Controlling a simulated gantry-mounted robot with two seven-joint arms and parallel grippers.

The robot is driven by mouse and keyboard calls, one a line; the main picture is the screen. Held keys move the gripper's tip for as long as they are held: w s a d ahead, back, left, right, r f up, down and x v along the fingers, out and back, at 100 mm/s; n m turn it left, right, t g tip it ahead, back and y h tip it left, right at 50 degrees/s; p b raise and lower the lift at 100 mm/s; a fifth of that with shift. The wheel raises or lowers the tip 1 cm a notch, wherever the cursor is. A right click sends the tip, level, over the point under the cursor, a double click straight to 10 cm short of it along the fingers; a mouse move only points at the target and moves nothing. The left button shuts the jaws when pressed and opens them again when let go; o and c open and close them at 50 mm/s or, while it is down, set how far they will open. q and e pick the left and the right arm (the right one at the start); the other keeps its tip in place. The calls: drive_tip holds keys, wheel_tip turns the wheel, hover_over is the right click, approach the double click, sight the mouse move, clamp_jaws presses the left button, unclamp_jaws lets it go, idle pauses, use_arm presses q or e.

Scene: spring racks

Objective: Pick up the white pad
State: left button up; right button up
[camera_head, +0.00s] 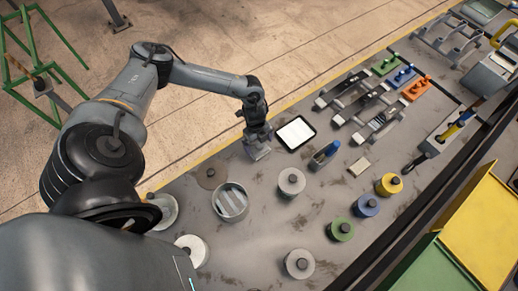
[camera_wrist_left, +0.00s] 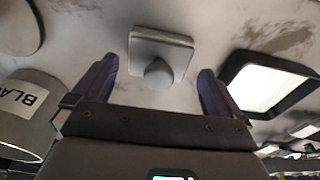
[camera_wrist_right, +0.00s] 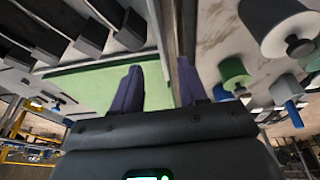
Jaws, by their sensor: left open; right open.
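A white flat pad in a black frame (camera_head: 296,132) lies on the grey table, right of my left gripper (camera_head: 258,138). It also shows at the right of the left wrist view (camera_wrist_left: 268,83), outside the fingers. A pale grey square block with a round knob (camera_wrist_left: 160,42) lies between and beyond the open left fingers; in the head view the block (camera_head: 258,152) is partly hidden under the gripper. Contact with it cannot be told. My left gripper is open and empty. My right gripper (camera_wrist_right: 160,82) is open and empty in its wrist view, above a green panel (camera_wrist_right: 92,88).
A grey container (camera_head: 230,202) and a grey spool (camera_head: 291,182) stand nearer on the table. A yellow bin (camera_head: 485,230) is at the right.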

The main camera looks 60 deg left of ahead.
sight(259, 144)
use_arm(q)
drive_tip(key=shift+d+f, duration=0.15)
drive_tip(key=shift+f, duration=0.7)
drive_tip(key=shift+d+f, duration=0.15)
drive_tip(key=shift+f, duration=0.7)
drive_tip(key=shift+c, duration=0.3)
drive_tip(key=c, duration=0.8)
drive_tip(key=shift+r, duration=0.1)
drive_tip(key=shift+r, duration=0.65)
drive_tip(key=r, duration=0.3)
drive_tip(key=shift+s+d, duration=0.2)
drive_tip(key=shift+d, duration=0.05)
drive_tip(key=s+d+r, duration=0.2)
drive_tip(key=d, duration=0.1)
drive_tip(key=s+d+r, duration=0.4)
drive_tip(key=d, duration=0.1)
drive_tip(key=shift+s+d+r, duration=0.3)
drive_tip(key=shift+d, duration=0.05)
